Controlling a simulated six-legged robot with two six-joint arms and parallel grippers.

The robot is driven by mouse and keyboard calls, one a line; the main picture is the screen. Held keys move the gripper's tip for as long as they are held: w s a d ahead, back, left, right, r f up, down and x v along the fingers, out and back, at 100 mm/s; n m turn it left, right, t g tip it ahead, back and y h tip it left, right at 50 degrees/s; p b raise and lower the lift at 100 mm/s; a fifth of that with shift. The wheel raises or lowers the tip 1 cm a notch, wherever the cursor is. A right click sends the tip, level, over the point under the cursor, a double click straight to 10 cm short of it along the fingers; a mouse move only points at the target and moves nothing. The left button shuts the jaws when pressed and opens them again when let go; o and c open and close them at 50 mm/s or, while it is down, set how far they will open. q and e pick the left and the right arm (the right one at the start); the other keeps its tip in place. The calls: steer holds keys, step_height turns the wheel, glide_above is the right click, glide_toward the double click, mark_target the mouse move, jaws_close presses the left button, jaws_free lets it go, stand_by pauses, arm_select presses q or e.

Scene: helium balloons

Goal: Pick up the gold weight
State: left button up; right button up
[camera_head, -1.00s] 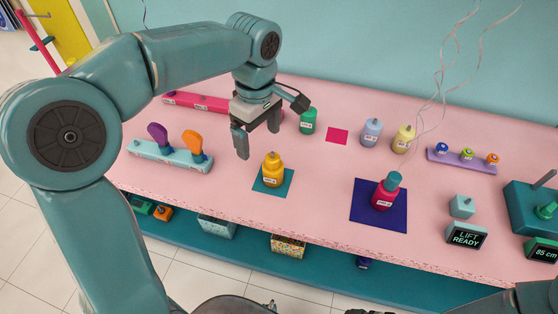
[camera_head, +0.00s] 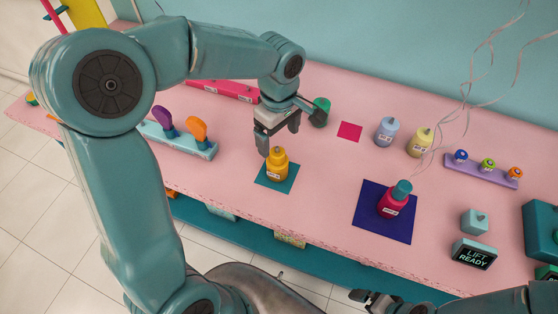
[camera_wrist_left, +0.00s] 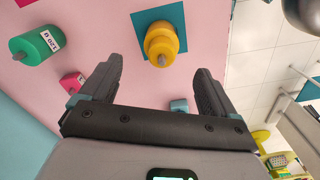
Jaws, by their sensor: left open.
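The gold weight (camera_head: 278,166) is a yellow-orange bottle shape with a small top knob, upright on a teal square mat (camera_head: 263,181) on the pink table. My left gripper (camera_head: 280,138) is open and empty, just above and behind the weight, one fingertip close to its top in the head view. In the left wrist view, the weight (camera_wrist_left: 161,46) lies ahead between the lines of the two open fingers (camera_wrist_left: 160,78), beyond their tips. My right gripper (camera_head: 372,298) is dark and partly visible at the bottom edge; its jaw opening is unclear.
A green weight (camera_head: 320,112) stands close behind my left gripper. A crimson weight (camera_head: 392,204) stands on a navy mat (camera_head: 369,225) to the right. A pale blue rack (camera_head: 180,143) with purple and orange paddles stands left. Bare pink table lies between the mats.

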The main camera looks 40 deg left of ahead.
mark_target(277, 152)
arm_select(q)
steer(key=shift+w+d+f, duration=0.15)
steer(key=shift+f, duration=1)
steer(key=shift+s+f, duration=0.1)
steer(key=shift+s, duration=0.35)
steer(key=f, duration=0.1)
steer(key=f+p, duration=0.1)
steer(key=f, duration=0.3)
steer(key=shift+w+a+p, duration=0.2)
steer(key=shift+w+p, duration=0.1)
steer(key=shift+w, duration=0.05)
steer(key=shift+s+f, duration=0.1)
steer(key=shift+f, duration=0.05)
steer(key=shift+s, duration=0.25)
steer(key=shift+w, duration=0.25)
steer(key=c, duration=1.2)
steer(key=shift+s, duration=0.15)
